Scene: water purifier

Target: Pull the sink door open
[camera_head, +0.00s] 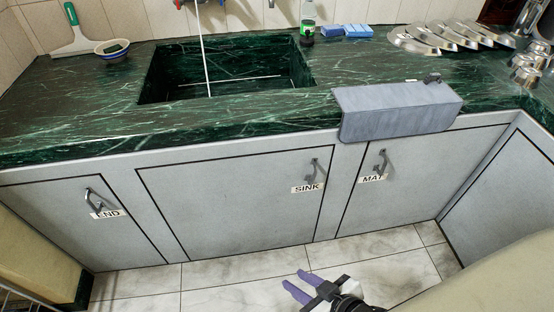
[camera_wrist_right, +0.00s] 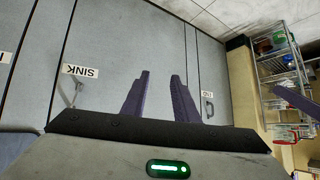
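The grey sink door (camera_head: 235,205) is shut under the green counter, labelled SINK (camera_head: 306,188), with a metal handle (camera_head: 312,170) near its upper right. In the right wrist view, the SINK label (camera_wrist_right: 80,71) appears upside down beside the handle (camera_wrist_right: 75,92). My right gripper (camera_head: 293,279) is low in front of the cabinets, below the sink door and apart from its handle. Its two purple fingers (camera_wrist_right: 160,75) are spread with nothing between them, so it is open. A purple finger-like piece (camera_wrist_right: 297,103), probably of my left gripper, shows at the wrist view's right edge.
The END door (camera_head: 85,222) is left of the sink door and the MAT door (camera_head: 390,185) right of it, both shut. A grey box (camera_head: 395,110) overhangs the counter front. A wire rack (camera_wrist_right: 280,75) shows in the wrist view. The tiled floor (camera_head: 225,275) ahead is clear.

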